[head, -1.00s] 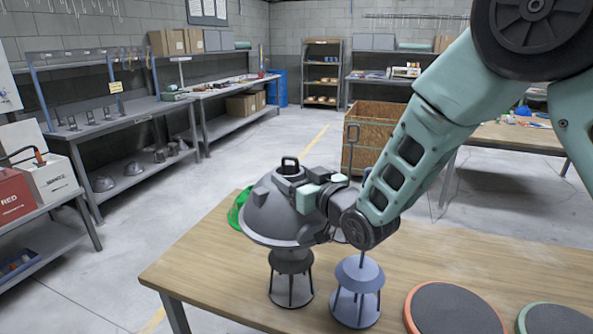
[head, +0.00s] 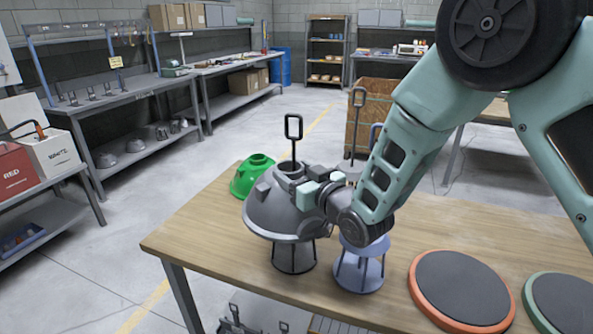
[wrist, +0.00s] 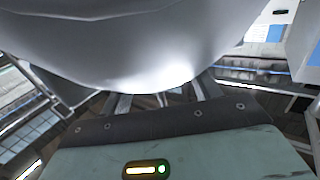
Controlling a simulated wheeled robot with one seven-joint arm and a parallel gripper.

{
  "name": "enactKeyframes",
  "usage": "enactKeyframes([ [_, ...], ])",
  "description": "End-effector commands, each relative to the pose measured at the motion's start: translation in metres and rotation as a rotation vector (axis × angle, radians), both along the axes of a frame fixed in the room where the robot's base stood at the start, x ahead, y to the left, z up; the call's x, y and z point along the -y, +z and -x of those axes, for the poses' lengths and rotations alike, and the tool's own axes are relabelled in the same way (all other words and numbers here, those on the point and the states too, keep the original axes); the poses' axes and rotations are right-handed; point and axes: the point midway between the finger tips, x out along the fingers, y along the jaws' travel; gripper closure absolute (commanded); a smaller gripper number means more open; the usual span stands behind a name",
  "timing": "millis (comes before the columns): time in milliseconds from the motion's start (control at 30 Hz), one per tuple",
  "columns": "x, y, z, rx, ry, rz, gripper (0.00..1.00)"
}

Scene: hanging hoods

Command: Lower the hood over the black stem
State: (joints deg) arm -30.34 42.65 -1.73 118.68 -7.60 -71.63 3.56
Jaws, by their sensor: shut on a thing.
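The grey dome hood (head: 262,212) is held in my gripper (head: 306,190) by the right side of its top. The black stem (head: 293,127), with a loop at its end, sticks up through the opening in the hood's top. The hood is around the stem and looks roughly level. Under it stands the dark grey cage-like base (head: 294,262) of the stem. The hood's rim hides the upper part of this base, so I cannot tell whether they touch. In the wrist view the hood (wrist: 150,45) fills the top, and my fingertips are hidden.
A blue-grey base (head: 360,272) stands close to the right, partly behind my wrist. A green hood (head: 250,178) lies behind to the left. Another looped stem (head: 358,97) rises behind my arm. Two round pads, orange-rimmed (head: 414,290) and green-rimmed (head: 530,312), are at right on the wooden table (head: 200,235).

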Motion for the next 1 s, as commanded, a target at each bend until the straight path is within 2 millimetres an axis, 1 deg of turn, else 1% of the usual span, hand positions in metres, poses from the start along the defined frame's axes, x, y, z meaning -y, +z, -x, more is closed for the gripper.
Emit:
enactKeyframes([
  [33,0.0,-0.009,0.0,0.002,0.0,-0.002,0.89],
  [600,0.001,-0.062,0.0,0.002,0.0,-0.003,0.89],
  [800,0.006,-0.075,0.002,0.002,0.0,-0.003,0.89],
  [1000,0.009,-0.082,0.003,0.002,0.001,-0.002,0.89],
])
